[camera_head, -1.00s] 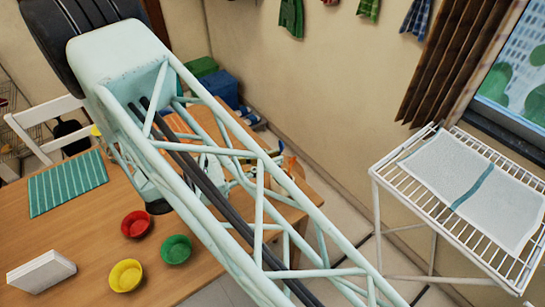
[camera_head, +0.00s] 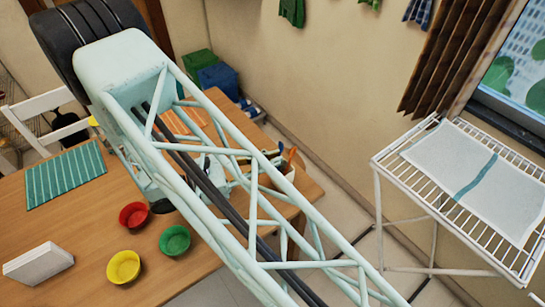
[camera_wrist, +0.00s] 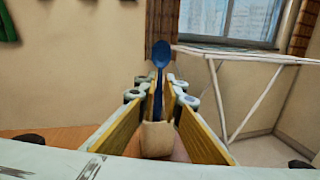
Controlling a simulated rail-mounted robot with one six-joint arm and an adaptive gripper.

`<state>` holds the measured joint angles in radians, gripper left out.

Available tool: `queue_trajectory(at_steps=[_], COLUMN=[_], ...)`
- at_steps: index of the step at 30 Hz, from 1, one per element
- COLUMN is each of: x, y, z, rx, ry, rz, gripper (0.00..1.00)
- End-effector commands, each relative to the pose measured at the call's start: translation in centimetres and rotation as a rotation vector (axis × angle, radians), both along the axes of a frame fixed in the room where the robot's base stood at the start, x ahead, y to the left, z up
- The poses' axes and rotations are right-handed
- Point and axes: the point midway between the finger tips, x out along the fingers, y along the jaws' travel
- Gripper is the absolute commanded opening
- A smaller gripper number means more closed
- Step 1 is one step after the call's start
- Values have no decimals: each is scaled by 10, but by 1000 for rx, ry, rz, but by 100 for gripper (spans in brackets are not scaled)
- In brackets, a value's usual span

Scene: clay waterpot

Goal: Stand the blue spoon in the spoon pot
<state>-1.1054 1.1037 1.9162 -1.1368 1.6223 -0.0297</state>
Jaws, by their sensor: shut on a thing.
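The blue spoon (camera_wrist: 160,55) stands upright, bowl up, between the fingertips of my gripper (camera_wrist: 159,92) in the wrist view. My gripper is shut on its handle. The beige spoon pot (camera_wrist: 157,140) shows below, between the yellow-lined fingers, in line with the handle. The handle's lower end is hard to make out, so I cannot tell whether it is inside the pot. In the head view the spoon pot (camera_head: 283,183) stands near the table's right end, with an orange utensil in it. My arm covers most of the gripper there.
The wooden table (camera_head: 60,220) holds a red bowl (camera_head: 134,215), a green bowl (camera_head: 175,240), a yellow bowl (camera_head: 123,267), a white block (camera_head: 38,263) and a striped teal mat (camera_head: 65,176). A white wire rack (camera_head: 395,172) stands apart at right, below the window.

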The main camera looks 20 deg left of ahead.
Motion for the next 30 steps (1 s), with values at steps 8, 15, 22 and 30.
queue_trajectory(at_steps=[8,15,22,30], x=[0,0,0,0], y=[0,0,0,0], z=[-13,-19,-20,-19], rx=[0,0,0,0], ry=[0,0,0,0], rz=[0,0,0,0], gripper=[1,1,1,16])
